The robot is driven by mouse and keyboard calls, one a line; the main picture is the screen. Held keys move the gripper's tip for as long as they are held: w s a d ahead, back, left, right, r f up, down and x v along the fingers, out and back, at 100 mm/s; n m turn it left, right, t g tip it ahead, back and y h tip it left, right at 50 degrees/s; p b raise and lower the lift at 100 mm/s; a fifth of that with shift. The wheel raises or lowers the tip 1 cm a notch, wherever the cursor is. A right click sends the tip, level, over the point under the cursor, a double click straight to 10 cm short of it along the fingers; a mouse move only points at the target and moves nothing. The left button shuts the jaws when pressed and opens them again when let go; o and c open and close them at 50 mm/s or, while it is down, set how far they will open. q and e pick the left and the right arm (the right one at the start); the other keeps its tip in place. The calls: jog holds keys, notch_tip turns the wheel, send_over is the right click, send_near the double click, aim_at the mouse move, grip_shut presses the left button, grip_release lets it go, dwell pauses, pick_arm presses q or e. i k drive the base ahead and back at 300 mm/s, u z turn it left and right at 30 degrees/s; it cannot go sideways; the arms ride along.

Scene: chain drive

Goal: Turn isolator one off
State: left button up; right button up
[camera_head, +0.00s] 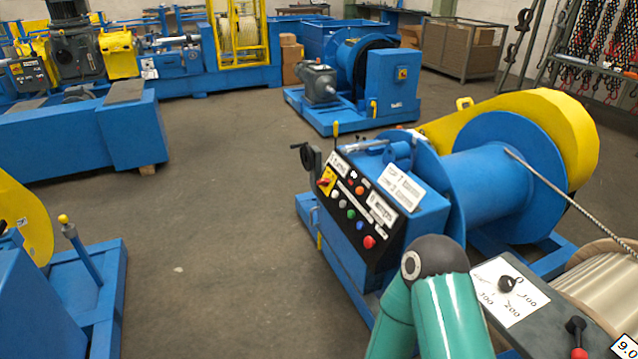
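A yellow-and-red rotary switch (325,182), which looks like an isolator, is at the upper left of a black control panel (372,244) on the blue winch in the middle. A second small yellow-and-red switch (402,73) is on a blue box on the machine behind. I cannot read a label that tells which is isolator one, and the handle positions are too small to tell. Neither gripper is in view. A teal arm link with a dark grey joint, which seems to be mine, rises from the bottom edge in front of the winch's base.
The winch has a blue drum (487,190) and yellow guard (560,115). A dial plate (530,300) and red-knobbed lever (577,350) are at lower right. Blue machinery (85,140) stands at far left, another blue frame (110,290) at lower left. The floor (215,220) between is clear.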

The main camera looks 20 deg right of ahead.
aim_at(324, 181)
jog(key=z, duration=0.1)
jog(key=i, duration=1.85)
jog(key=z, duration=0.05)
